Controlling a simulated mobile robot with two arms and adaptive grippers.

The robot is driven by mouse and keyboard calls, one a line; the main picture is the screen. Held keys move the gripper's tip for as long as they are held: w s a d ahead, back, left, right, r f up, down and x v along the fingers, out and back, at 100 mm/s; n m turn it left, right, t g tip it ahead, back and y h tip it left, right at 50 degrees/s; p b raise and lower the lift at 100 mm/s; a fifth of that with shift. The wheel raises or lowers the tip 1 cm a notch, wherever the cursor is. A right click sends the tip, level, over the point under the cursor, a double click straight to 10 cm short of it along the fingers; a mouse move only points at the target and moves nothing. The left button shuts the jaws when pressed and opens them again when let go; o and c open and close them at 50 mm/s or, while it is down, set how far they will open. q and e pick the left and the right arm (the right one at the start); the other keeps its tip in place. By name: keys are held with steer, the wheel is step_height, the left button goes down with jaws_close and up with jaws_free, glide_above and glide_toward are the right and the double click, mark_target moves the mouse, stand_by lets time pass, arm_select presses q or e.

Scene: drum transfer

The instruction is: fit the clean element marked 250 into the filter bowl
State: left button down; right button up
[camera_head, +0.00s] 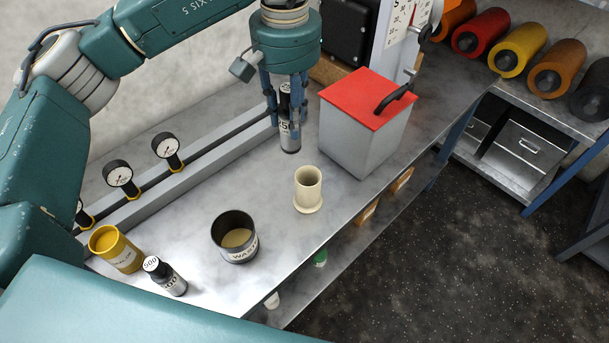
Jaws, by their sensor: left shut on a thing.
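My left gripper (287,112) points down over the bench, shut on a black and silver element (290,138). Its label is partly covered by the fingers; a 5 shows, but I cannot read the whole number. The element is upright, and I cannot tell how far it is above the bench. A cream open-topped cup with a flared foot (308,190), which looks like the filter bowl, stands nearer the front edge, apart from the gripper. Its inside looks empty. Another black and silver element (165,276), marked 500, is at the front left. My right gripper is out of view.
A grey box with a red lid (366,125) stands close right of the held element. A black WASTE cup (235,238) and a yellow cup (117,250) stand at the left. Gauges on a pipe (168,148) line the back. Coloured rolls (482,33) lie on a side shelf.

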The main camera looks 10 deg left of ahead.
arm_select(q)
steer(key=d+r+p, duration=0.2)
steer(key=d+r, duration=0.2)
steer(key=r, duration=0.2)
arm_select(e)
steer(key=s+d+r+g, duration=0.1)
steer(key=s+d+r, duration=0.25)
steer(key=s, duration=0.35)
arm_select(q)
steer(key=p, duration=0.3)
glide_toward(308, 167)
step_height(308, 167, up, 3)
steer(key=s, duration=0.3)
steer(key=f, duration=0.9)
steer(key=shift+w+d+f, duration=0.3)
steer(key=shift+d+f, duration=0.05)
steer(key=shift+f, duration=0.05)
steer(key=shift+r, duration=0.1)
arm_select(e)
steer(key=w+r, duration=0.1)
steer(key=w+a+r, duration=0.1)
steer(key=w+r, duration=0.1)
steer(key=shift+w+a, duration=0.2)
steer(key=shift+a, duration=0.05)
